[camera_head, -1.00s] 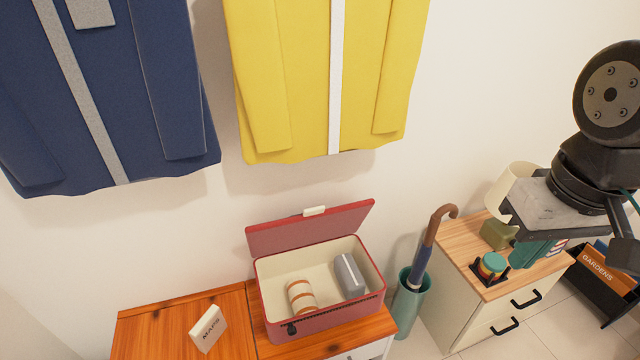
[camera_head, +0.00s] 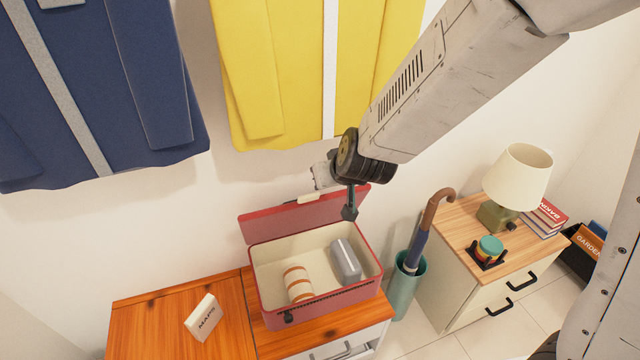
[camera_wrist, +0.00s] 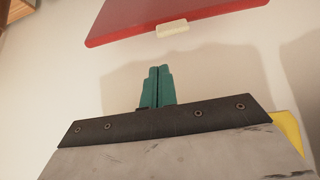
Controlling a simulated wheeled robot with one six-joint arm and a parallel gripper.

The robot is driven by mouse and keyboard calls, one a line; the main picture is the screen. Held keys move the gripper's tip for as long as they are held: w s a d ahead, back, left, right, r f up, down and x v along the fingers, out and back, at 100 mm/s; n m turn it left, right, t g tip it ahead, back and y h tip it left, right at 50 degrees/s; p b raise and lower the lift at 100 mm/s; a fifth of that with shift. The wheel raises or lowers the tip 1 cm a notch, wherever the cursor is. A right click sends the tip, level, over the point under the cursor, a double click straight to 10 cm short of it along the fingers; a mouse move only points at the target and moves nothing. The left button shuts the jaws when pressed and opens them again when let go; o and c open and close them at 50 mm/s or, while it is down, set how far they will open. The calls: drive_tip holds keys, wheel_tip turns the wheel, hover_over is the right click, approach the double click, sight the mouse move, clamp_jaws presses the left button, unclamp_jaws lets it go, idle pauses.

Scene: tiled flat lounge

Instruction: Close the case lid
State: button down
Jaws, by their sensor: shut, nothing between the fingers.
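The red case (camera_head: 322,304) stands on the wooden cabinet top, its cream inside showing. Its lid (camera_head: 285,220) is open, tilted up and back towards the wall, with a cream tab (camera_head: 309,198) on its upper edge. In the wrist view the lid (camera_wrist: 150,18) crosses the top, with the tab (camera_wrist: 173,27) on its edge. My gripper (camera_wrist: 158,72) has its teal fingers together and empty, pointing towards that edge, with a small gap in the picture.
A striped roll (camera_head: 298,284) and a grey box (camera_head: 345,262) lie in the case. A MAPS box (camera_head: 203,318) stands left of it. An umbrella stand (camera_head: 405,288) and a cabinet with a lamp (camera_head: 518,178) are at right. Blue and yellow jackets (camera_head: 245,75) hang above.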

drive_tip(key=x, duration=1)
drive_tip(key=shift+w+a, duration=0.1)
drive_tip(key=shift+w, duration=0.1)
drive_tip(key=shift+f, duration=0.1)
